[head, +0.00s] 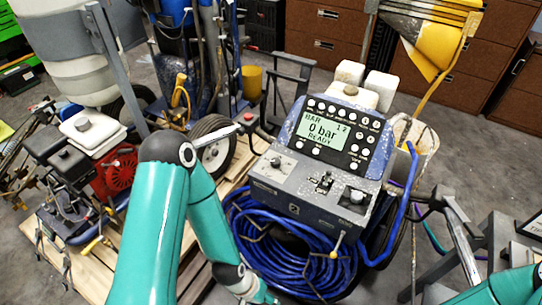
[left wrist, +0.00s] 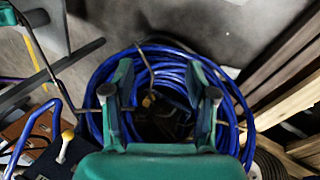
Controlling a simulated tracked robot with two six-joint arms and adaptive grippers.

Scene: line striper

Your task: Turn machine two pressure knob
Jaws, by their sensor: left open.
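The striping machine (head: 318,150) stands in the middle of the head view, with a lit display (head: 323,132) reading "0 bar READY". Its grey lower panel has a round knob (head: 357,196) at the right, a smaller knob (head: 275,162) at the left and a toggle between them. I cannot read which is the pressure knob. My left gripper (head: 264,297) is low at the bottom edge of the head view, in front of the hose coil and below the panel. In the left wrist view its fingers (left wrist: 160,94) are apart and empty over the coil. My right gripper is out of view.
A blue hose coil (head: 295,255) hangs below the panel, with a yellow-tipped lever (head: 337,243) in front. A blue tube handle (head: 405,205) rises at the panel's right. Another machine with a red engine (head: 116,172) stands at left on a wooden pallet (head: 195,262).

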